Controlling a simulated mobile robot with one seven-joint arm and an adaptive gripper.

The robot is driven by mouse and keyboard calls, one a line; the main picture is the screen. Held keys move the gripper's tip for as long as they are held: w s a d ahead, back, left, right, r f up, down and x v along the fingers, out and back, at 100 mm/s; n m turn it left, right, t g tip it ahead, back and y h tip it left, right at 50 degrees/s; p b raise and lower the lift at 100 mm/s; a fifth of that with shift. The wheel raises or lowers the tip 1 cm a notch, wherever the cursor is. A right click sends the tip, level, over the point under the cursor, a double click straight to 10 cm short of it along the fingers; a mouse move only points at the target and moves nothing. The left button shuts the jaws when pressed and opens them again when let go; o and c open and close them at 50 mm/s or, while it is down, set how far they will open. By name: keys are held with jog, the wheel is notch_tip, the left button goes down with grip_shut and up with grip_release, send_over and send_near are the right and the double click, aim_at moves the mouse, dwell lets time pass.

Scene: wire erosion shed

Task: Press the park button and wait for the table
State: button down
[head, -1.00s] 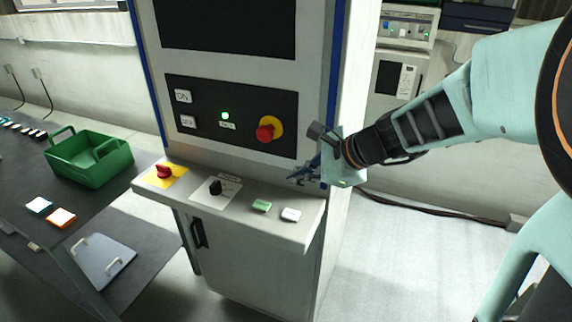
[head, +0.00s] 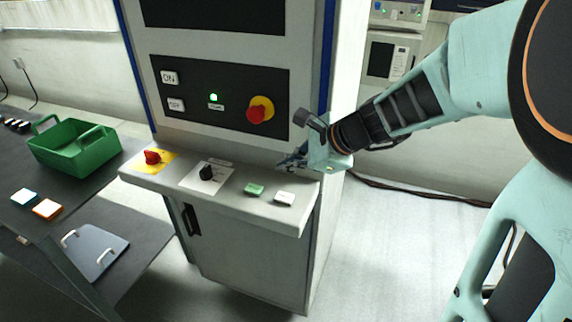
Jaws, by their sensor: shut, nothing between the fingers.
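The control cabinet has a sloping front ledge (head: 232,205). On it sit a green button (head: 254,189), a white button (head: 284,198), a black rotary knob (head: 206,173) and a red knob (head: 152,157) on a yellow plate. I cannot tell from labels which one is the park button. The upright panel carries an ON button (head: 169,78), an OFF button (head: 175,104), a lit green lamp (head: 213,97) and a red emergency stop (head: 260,110). My gripper (head: 284,165) is shut and empty, above the ledge's right back part, apart from the buttons. The machine table is not identifiable.
A dark bench (head: 84,198) at the left holds a green basket (head: 75,150) and two small blocks, blue-edged (head: 25,197) and orange-edged (head: 47,208). A grey plate with handles (head: 95,252) lies lower down. Floor to the right of the cabinet is clear, with a cable behind.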

aim_at(287, 198)
notch_tip(287, 198, down, 7)
jog(key=b, duration=0.5)
jog(key=shift+r, duration=0.2)
jog(key=shift+f, duration=0.1)
dwell(0.9)
jog(key=shift+f+b, duration=0.3)
jog(key=shift+b, duration=0.1)
